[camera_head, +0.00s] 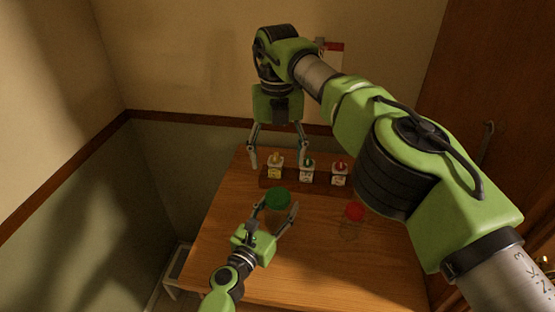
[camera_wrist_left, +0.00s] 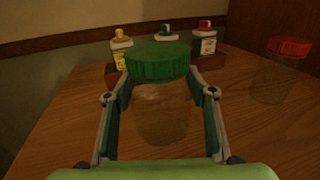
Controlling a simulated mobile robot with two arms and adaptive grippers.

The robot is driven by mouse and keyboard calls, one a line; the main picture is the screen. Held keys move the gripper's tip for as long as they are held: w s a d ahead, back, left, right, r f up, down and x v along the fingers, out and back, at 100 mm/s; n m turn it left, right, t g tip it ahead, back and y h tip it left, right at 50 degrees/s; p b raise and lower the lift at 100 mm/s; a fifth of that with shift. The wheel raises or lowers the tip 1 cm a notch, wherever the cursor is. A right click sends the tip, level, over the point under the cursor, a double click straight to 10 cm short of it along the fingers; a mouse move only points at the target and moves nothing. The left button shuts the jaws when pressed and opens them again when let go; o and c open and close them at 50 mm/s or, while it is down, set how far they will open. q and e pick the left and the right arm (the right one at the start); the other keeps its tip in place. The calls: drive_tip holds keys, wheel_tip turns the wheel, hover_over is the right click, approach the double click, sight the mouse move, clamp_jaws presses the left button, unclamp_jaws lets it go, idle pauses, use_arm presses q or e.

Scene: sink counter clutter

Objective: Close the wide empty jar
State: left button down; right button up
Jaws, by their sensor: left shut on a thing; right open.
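A clear, empty-looking jar (camera_wrist_left: 160,112) with a wide green lid (camera_wrist_left: 158,60) stands on the wooden table between my left fingers. The green lid (camera_head: 278,198) also shows in the head view and covers the jar's top; I cannot tell whether it is screwed tight. My left gripper (camera_head: 277,209) is shut on this jar, one finger on each side below the lid. My right gripper (camera_head: 278,164) is open, fingers pointing down, behind the green lid and close to the small bottles. It holds nothing that I can see.
A narrower clear jar (camera_wrist_left: 275,80) with a red lid (camera_head: 354,212) stands to the right. A dark wooden rack (camera_head: 322,184) at the back holds a yellow-topped bottle (camera_head: 275,170), a green-topped bottle (camera_head: 307,172) and a red-topped bottle (camera_head: 340,174). The table's front right is clear.

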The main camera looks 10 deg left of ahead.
use_arm(q)
drive_tip(key=c, duration=0.9)
unclamp_jaws()
drive_tip(key=shift+o, duration=0.2)
drive_tip(key=v, duration=1.2)
